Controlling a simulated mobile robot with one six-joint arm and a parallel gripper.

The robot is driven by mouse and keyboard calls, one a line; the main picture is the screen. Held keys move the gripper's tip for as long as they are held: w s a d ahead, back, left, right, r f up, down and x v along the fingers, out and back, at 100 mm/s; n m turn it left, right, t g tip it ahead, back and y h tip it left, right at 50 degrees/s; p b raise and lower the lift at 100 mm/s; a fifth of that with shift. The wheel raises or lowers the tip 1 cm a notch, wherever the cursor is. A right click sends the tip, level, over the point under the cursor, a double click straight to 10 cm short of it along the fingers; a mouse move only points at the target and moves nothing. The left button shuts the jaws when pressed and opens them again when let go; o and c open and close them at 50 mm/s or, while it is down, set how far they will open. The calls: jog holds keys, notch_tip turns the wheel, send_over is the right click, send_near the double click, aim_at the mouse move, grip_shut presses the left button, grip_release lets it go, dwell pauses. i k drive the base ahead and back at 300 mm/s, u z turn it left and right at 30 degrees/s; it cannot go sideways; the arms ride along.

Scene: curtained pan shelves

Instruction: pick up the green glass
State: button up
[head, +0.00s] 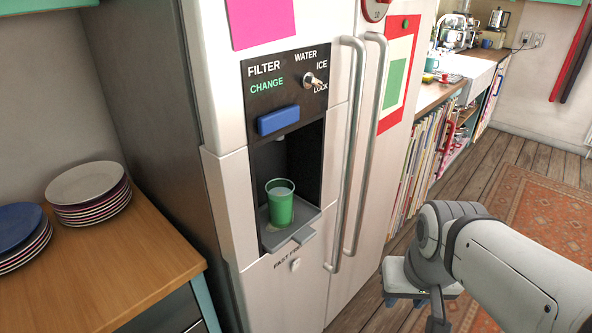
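The green glass (280,204) stands upright on the grey drip tray (303,233) inside the dark dispenser recess of the white fridge. It is wider at the rim and looks pale inside, though I cannot tell what it holds. My arm comes in from the lower right, and my gripper (440,318) points down near the bottom edge of the picture. It is well to the right of the glass and apart from it. Its fingertips are cut off or too unclear to show whether it is open.
The blue dispenser lever (279,120) hangs above the glass. Two long fridge handles (366,150) run vertically just right of the recess. A wooden counter (120,255) with stacked plates (88,190) stands at left. Wooden floor and a patterned rug (540,215) lie at right.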

aim_at(279, 191)
jog(key=u, duration=3.4)
jog(key=k, duration=1.7)
jog(key=z, duration=1.1)
jog(key=i, duration=1.05)
